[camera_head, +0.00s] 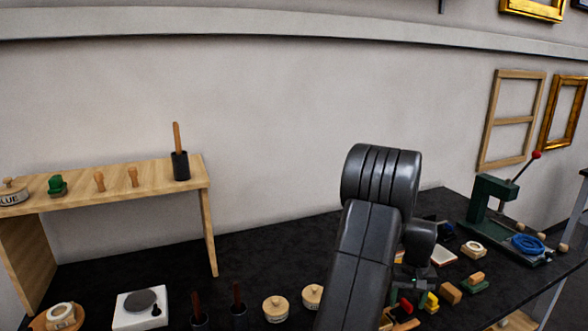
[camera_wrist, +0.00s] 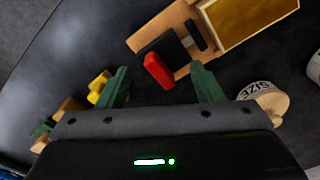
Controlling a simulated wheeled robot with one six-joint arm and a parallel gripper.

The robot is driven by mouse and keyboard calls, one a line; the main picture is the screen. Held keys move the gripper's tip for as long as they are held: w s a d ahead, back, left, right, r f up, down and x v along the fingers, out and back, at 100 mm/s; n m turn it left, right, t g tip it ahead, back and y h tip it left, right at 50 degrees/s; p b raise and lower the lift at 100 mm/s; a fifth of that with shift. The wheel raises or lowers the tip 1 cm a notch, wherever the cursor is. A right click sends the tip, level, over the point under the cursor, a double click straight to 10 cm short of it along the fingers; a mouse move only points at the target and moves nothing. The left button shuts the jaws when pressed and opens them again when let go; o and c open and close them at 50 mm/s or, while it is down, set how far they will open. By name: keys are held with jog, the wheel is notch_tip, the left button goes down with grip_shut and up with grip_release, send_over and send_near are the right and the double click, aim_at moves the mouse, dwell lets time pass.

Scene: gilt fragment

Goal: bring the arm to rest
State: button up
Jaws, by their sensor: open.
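My arm (camera_head: 365,245) rises from the bottom of the head view and bends over the dark bench. My gripper (camera_wrist: 161,76) shows in the wrist view with its two green fingers spread wide apart. Nothing is held between them. A red block (camera_wrist: 157,70) shows beyond and between the fingertips, apart from both. In the head view the gripper is mostly hidden behind my arm.
The dark bench (camera_head: 250,265) holds several small blocks, lidded pots (camera_head: 276,308), a white plate device (camera_head: 140,308) and a green press (camera_head: 492,205) with a red-knobbed lever. A wooden shelf (camera_head: 130,178) stands left. Frames (camera_head: 515,120) hang on the wall.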

jog(key=n+p, duration=0.1)
jog(key=n, duration=0.5)
jog(key=shift+p, duration=0.35)
dwell(0.3)
